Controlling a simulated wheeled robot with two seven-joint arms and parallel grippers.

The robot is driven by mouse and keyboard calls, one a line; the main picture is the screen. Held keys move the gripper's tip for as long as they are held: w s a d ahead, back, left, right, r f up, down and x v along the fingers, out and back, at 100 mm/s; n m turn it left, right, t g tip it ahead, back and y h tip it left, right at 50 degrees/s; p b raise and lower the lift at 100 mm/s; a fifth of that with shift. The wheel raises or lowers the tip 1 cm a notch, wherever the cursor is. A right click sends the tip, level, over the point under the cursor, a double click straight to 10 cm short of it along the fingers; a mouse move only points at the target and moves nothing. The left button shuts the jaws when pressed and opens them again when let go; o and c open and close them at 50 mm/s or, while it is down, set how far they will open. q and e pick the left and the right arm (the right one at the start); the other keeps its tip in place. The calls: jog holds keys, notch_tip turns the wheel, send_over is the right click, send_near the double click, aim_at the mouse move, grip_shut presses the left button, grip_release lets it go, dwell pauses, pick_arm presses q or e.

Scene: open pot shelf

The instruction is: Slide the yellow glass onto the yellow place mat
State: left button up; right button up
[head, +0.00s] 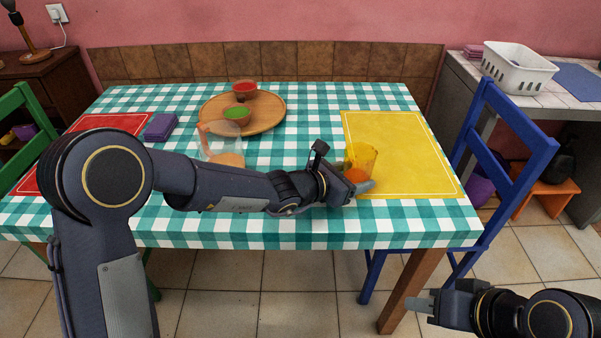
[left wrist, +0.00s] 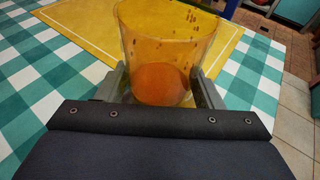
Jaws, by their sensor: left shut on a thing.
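The yellow glass (head: 361,159) is see-through with an orange bottom part and stands upright at the left edge of the yellow place mat (head: 400,150). In the left wrist view the glass (left wrist: 166,55) sits between the two fingers, with the yellow mat (left wrist: 85,30) around and behind it. My left gripper (head: 358,186) is shut on the glass low on its sides. Whether the whole base is over the mat is hidden by the gripper. My right gripper (head: 422,304) is low at the right, off the table; its finger gap does not show clearly.
A clear pitcher (head: 222,143) stands behind my left arm. A purple napkin (head: 160,127) and a red mat (head: 105,121) lie at left. A blue chair (head: 505,165) stands at the right edge. The mat is otherwise clear.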

aim_at(385, 186)
pick_arm(q)
jog(key=shift+w+d+f+b, duration=0.1)
jog(key=shift+d+b, duration=1.45)
jog(key=shift+d, duration=1.2)
jog(key=shift+d+b, duration=0.6)
jog(key=shift+d, duration=0.7)
jog(key=o, duration=0.8)
jog(key=shift+o, duration=0.2)
jog(key=shift+w, duration=0.1)
